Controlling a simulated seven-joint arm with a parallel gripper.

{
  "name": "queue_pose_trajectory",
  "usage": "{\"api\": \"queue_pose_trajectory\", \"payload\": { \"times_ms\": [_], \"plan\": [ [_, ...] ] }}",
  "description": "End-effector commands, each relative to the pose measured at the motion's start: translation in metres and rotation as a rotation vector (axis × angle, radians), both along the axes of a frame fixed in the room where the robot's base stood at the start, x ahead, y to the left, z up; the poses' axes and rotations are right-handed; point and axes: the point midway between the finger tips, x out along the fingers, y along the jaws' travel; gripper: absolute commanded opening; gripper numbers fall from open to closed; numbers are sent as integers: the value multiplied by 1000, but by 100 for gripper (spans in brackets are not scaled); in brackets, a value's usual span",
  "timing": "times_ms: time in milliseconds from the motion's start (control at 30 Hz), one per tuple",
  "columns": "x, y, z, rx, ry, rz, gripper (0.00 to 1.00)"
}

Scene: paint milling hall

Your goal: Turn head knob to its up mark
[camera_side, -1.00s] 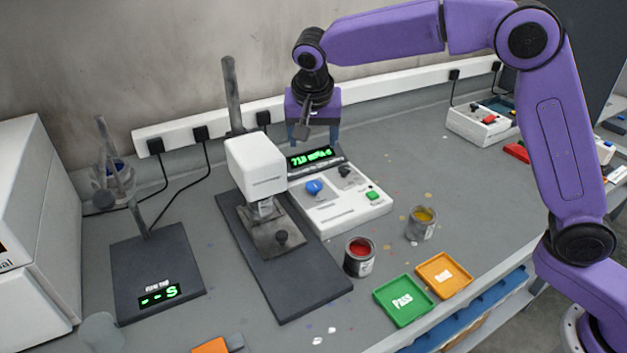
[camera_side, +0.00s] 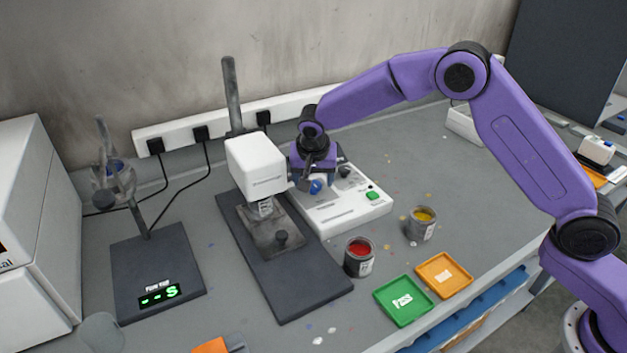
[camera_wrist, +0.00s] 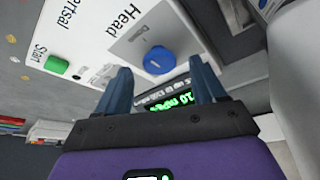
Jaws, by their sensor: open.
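The head knob (camera_side: 316,187) is a round blue knob on the white control box (camera_side: 345,213), beside the stand. It also shows in the wrist view (camera_wrist: 158,60), next to the printed words "Head" and "Down". A small pale mark shows on it, but I cannot tell which way it points. My gripper (camera_side: 314,181) is low over the box at the knob. In the wrist view my gripper (camera_wrist: 159,68) has its two blue fingers apart, one on each side of the knob, with gaps showing. I cannot tell how far above the panel the fingertips are.
A white instrument head (camera_side: 256,163) stands close left of my gripper. A black knob (camera_side: 345,171) and a green start button (camera_side: 372,195) are on the same box. Paint cans, red (camera_side: 359,257) and yellow (camera_side: 421,223), stand in front. Green (camera_side: 405,300) and orange (camera_side: 445,275) trays lie nearer.

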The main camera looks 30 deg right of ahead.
Motion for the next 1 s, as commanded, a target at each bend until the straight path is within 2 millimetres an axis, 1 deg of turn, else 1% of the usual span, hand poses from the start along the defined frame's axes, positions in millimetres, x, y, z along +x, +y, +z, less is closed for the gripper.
{"api": "queue_pose_trajectory", "payload": {
  "times_ms": [100,200,467,500,567,600,667,1000],
  "plan": [
    [3,-3,-10,0,1,-1,70],
    [5,-3,-14,0,0,-1,70],
    [5,-3,-15,0,0,0,70],
    [5,-3,-15,0,0,0,66],
    [5,-3,-15,0,0,0,47],
    [5,-3,-15,0,0,0,34],
    [5,-3,-14,0,0,0,14],
    [5,-4,-14,0,0,32,14]
  ]
}}
